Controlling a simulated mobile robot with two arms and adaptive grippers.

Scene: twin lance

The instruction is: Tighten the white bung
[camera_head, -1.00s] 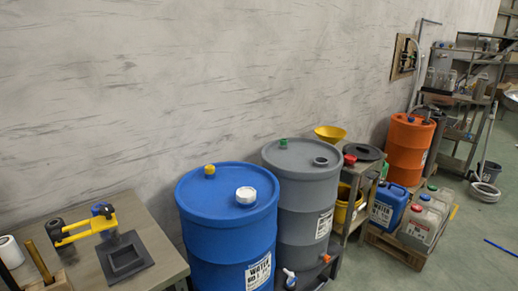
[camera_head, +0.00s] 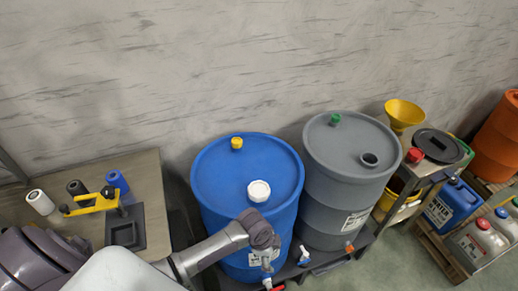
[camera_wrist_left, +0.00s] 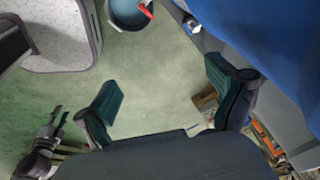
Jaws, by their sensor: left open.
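The white bung (camera_head: 259,191) sits on the top of the blue drum (camera_head: 220,180), toward its front edge. A smaller yellow cap (camera_head: 237,143) is at the back of the same top. My left arm reaches in from the lower left, and its wrist is in front of the drum, below the bung. In the left wrist view my left gripper (camera_wrist_left: 163,92) is open, with nothing between its fingers. The blue drum (camera_wrist_left: 270,40) fills the upper right there, beside one finger. The bung is not visible in that view.
A grey drum (camera_head: 345,185) stands close on the right, with a green cap and a dark opening. A bench (camera_head: 150,190) on the left holds a yellow tool (camera_head: 92,203) and rollers. A yellow funnel (camera_head: 404,113) and jugs are farther right. The wall is behind.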

